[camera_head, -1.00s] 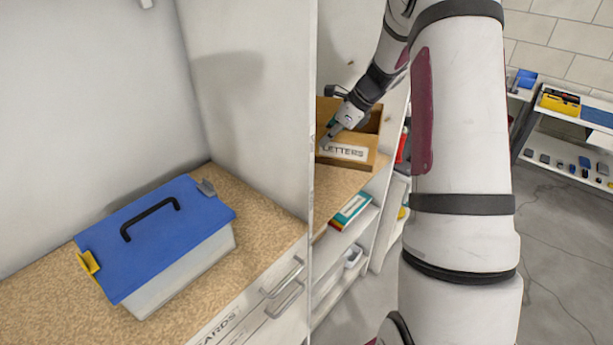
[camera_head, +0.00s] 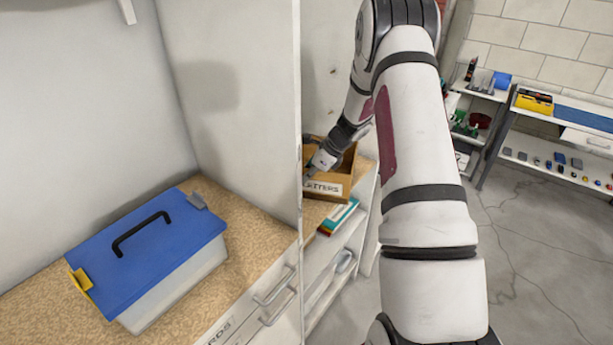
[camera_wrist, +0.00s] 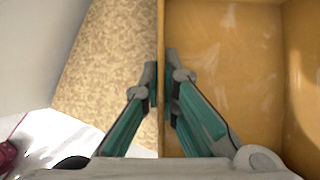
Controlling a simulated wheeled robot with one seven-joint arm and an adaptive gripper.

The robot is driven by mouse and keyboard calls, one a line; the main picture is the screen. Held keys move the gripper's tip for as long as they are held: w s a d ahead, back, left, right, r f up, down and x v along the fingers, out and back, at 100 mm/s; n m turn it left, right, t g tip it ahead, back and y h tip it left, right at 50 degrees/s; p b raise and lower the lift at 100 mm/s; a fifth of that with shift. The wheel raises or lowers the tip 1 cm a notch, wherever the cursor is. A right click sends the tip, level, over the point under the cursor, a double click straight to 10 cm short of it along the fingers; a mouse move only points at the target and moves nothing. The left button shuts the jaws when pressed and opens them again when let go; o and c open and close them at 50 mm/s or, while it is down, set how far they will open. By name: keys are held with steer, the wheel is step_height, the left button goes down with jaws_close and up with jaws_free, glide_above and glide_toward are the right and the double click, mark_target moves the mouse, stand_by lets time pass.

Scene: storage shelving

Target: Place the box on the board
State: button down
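The box is an open-topped wooden box (camera_head: 343,186) labelled LETTERS. It sits on the speckled tan board (camera_head: 312,217) beyond the white divider, which hides its left end. My gripper (camera_head: 321,166) reaches down to the box's near left part. In the wrist view my gripper (camera_wrist: 161,84) has one finger on each side of the box's thin wall (camera_wrist: 161,35), and the fingertips look closed on it. The box interior (camera_wrist: 230,75) that shows there is empty. The speckled board (camera_wrist: 110,70) lies on the other side of the wall.
A clear bin with a blue lid (camera_head: 95,254) stands on the speckled surface left of the white divider (camera_head: 235,100). A teal-and-white box (camera_head: 338,217) lies on a lower shelf. Stocked shelves (camera_head: 570,140) stand at the far right, with open floor (camera_head: 540,250) before them.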

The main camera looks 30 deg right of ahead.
steer(key=c, duration=2.2)
jaws_free()
steer(key=shift+f, duration=0.1)
steer(key=shift+c, duration=0.2)
steer(key=o, duration=0.4)
steer(key=shift+o, duration=0.2)
steer(key=b+v, duration=0.1)
steer(key=v, duration=1.1)
